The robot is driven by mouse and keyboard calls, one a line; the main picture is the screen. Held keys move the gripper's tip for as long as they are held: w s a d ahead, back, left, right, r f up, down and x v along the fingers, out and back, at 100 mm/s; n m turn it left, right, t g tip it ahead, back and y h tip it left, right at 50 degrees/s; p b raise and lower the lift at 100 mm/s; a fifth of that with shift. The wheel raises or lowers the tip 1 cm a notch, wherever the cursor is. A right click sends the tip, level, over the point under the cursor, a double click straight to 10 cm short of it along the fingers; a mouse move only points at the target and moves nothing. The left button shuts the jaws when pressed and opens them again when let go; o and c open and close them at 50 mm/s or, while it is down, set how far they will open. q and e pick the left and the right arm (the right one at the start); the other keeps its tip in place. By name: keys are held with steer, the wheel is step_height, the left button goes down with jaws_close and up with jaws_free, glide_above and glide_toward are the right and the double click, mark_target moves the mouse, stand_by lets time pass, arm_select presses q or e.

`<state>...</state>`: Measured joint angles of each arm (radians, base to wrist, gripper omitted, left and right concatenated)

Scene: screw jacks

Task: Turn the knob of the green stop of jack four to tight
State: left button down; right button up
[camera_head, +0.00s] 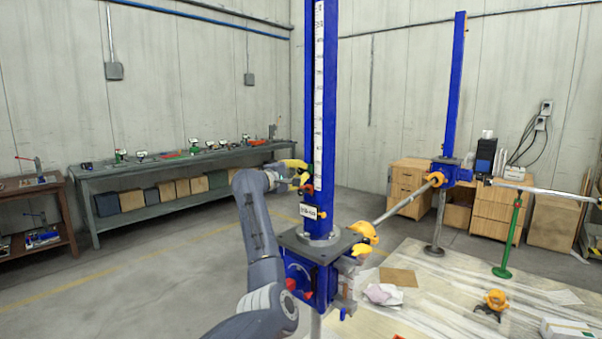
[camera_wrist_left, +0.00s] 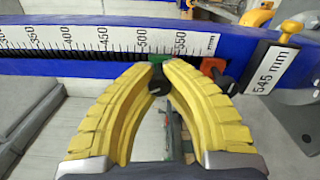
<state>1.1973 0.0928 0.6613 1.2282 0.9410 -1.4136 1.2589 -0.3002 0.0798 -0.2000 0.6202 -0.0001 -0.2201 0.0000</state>
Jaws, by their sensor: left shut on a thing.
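My left gripper (camera_head: 305,176) reaches the side of the blue upright column (camera_head: 322,110) of the nearest jack. In the left wrist view its ribbed yellow fingers (camera_wrist_left: 159,80) are shut at their tips on the black knob (camera_wrist_left: 158,84) of the green stop (camera_wrist_left: 161,59). The green stop sits at the edge of the white scale, between the 500 and 550 marks. The fingers hide part of the knob, and its tightness cannot be told. A red stop (camera_wrist_left: 213,66) with its own dark knob sits just right of it, beside a "545 mm" label (camera_wrist_left: 280,68). My right gripper is not in view.
Below the column are the jack's dark top plate (camera_head: 290,238) and a yellow-orange clamp (camera_head: 364,232) on a slanting tube (camera_head: 402,206). A second blue jack (camera_head: 455,100) stands behind right. A grey bench (camera_head: 140,175) lines the left wall. Open floor lies between.

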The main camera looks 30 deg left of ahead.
arm_select(q)
steer(key=m, duration=0.6)
steer(key=shift+f, duration=0.15)
steer(key=m, duration=0.5)
steer(key=shift+m, duration=0.4)
steer(key=m, duration=0.6)
steer(key=shift+m, duration=2.8)
steer(key=c, duration=1.2)
jaws_free()
steer(key=shift+c, duration=0.2)
steer(key=v, duration=1.2)
